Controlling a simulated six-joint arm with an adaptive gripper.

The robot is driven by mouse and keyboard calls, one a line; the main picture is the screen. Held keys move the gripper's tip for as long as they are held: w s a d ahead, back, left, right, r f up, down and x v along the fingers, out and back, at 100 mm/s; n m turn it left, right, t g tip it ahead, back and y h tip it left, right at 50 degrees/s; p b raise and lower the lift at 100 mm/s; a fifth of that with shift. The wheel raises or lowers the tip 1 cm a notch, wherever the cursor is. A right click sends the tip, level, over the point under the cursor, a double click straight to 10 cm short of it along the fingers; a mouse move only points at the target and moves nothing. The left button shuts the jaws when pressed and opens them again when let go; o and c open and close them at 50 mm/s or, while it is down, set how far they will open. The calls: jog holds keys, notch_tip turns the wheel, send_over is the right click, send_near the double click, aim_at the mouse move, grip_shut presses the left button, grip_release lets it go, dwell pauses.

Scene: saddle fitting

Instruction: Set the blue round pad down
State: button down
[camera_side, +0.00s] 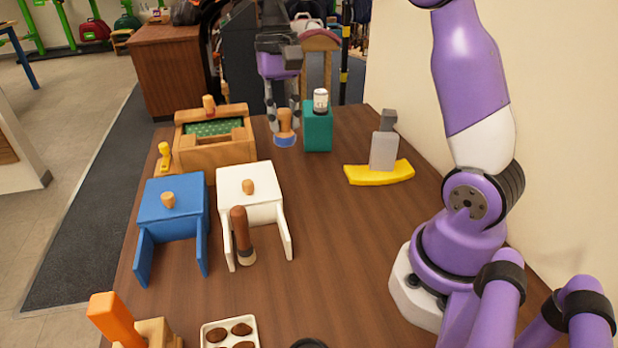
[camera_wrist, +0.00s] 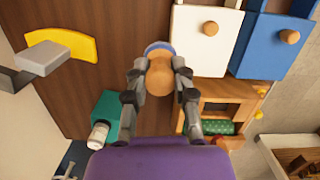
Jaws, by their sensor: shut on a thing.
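The blue round pad (camera_side: 285,140) has a wooden knob handle and sits upright at the far part of the table, left of the teal block. My gripper (camera_side: 284,118) is above it, its two fingers shut on the wooden handle. In the wrist view, the fingers (camera_wrist: 158,72) flank the knob, and the blue rim of the pad (camera_wrist: 157,46) shows beyond it. The pad is very close to the table top; I cannot tell whether it touches.
A teal block (camera_side: 318,132) with a small bottle stands close right. A wooden box (camera_side: 240,155) with green lining is left. A white piece (camera_side: 250,185) and a blue piece (camera_side: 170,215) stand nearer. A yellow curved piece (camera_side: 380,175) lies right. The table middle is clear.

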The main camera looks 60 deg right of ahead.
jog(key=d+f+m+t, duration=0.3)
jog(key=d+m, duration=1.8)
jog(key=m, duration=0.1)
jog(key=s+d+f+m+h, duration=0.25)
jog(key=s+d+m, duration=0.65)
jog(key=d+m, duration=0.5)
jog(key=shift+m, duration=0.6)
jog(key=f, duration=0.5)
jog(key=a+f, duration=0.1)
jog(key=f, duration=0.2)
jog(key=shift+f, duration=0.3)
jog(key=shift+f, duration=0.15)
jog(key=c, duration=0.7)
grip_release()
